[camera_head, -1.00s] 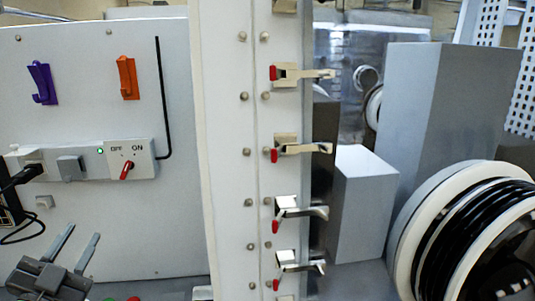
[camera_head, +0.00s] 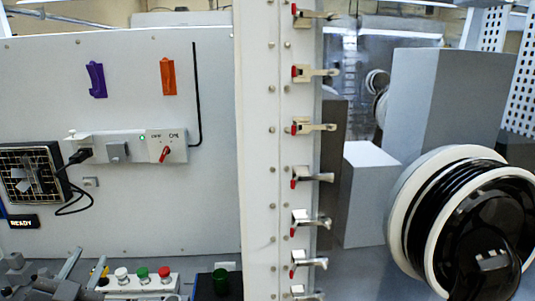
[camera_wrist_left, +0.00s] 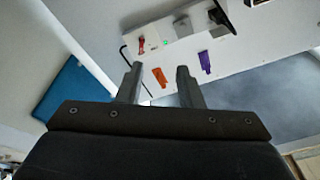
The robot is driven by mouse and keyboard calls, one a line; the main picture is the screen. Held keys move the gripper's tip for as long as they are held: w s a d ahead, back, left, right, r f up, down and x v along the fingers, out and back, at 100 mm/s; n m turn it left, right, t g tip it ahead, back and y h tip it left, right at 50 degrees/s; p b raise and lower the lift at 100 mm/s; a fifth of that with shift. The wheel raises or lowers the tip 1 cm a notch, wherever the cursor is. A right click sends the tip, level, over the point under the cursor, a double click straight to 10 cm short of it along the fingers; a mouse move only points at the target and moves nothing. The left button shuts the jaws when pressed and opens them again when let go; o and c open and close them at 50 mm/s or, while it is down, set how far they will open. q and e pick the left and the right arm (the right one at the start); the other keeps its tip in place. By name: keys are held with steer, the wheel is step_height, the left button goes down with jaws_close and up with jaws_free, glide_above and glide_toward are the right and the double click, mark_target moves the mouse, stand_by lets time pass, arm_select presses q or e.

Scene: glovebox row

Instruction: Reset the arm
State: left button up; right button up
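My left gripper (camera_head: 91,254) is low at the left in the head view, in front of the panel and near the row of push buttons. Its two grey fingers are apart with nothing between them. In the left wrist view the fingers (camera_wrist_left: 157,72) are also apart and empty, pointing towards the panel with the hooks. They appear clear of the panel.
The panel carries a purple hook (camera_head: 97,79), an orange hook (camera_head: 168,76), a switch box (camera_head: 166,146) and a fan (camera_head: 33,172). Push buttons (camera_head: 142,275) sit below. A white post with several latches (camera_head: 312,128) stands mid-view. The ribbed round port (camera_head: 425,200) is at right.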

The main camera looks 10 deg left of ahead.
arm_select(q)
steer(key=s+f+n+g+y, duration=0.1)
steer(key=s+f+g, duration=0.25)
steer(key=f, duration=0.35)
steer(key=s+f+n+g, duration=0.2)
steer(key=s+f+g, duration=0.15)
steer(key=f, duration=0.35)
steer(key=s+f+n+g+y, duration=0.1)
steer(key=s+f+g, duration=0.25)
steer(key=f, duration=0.25)
steer(key=s+d+f+g+h, duration=0.5)
steer(key=s+d+f, duration=0.4)
steer(key=s+d, duration=0.15)
step_height(320, 180, down, 28)
steer(key=s+a+g+b, duration=0.1)
steer(key=a+g+b, duration=0.1)
steer(key=a, duration=0.1)
steer(key=s+d+f+b, duration=0.1)
steer(key=s+f, duration=1.3)
steer(key=f, duration=0.2)
steer(key=shift+s+d+g, duration=0.35)
steer(key=shift+s, duration=0.05)
